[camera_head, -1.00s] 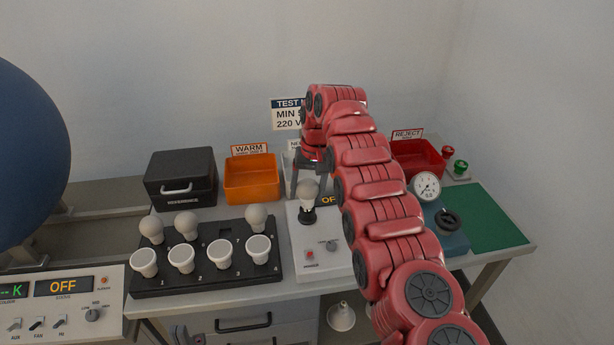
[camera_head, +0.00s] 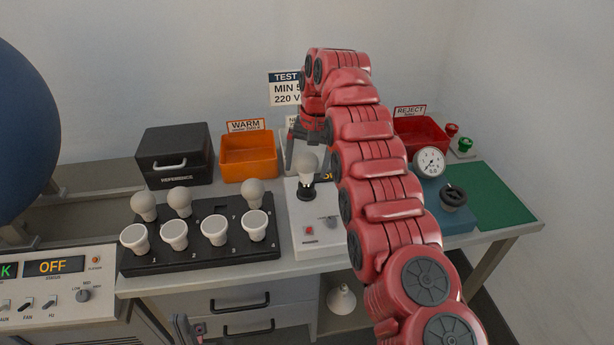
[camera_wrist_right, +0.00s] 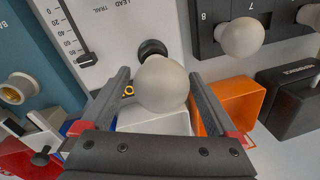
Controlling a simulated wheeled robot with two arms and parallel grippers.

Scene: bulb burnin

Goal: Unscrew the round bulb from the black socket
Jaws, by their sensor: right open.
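The round frosted bulb (camera_head: 307,165) stands upright in the black socket (camera_head: 306,192) on the white tester. My right gripper (camera_head: 305,136) is open, just above and behind the bulb in the head view. In the right wrist view the bulb (camera_wrist_right: 161,84) shows between the two spread fingers of my right gripper (camera_wrist_right: 161,78), with a narrow gap in the picture on each side. I cannot tell how deep it sits between them. The socket (camera_wrist_right: 152,48) is partly hidden behind the bulb. Part of my left gripper (camera_head: 184,328) shows at the bottom edge; its jaws are unclear.
A black rack (camera_head: 200,257) with several bulbs stands left of the tester. The orange bin (camera_head: 249,166), black reference case (camera_head: 172,168) and red reject bin (camera_head: 420,137) stand behind. A gauge (camera_head: 429,162) is at the right. The green mat (camera_head: 490,195) is clear.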

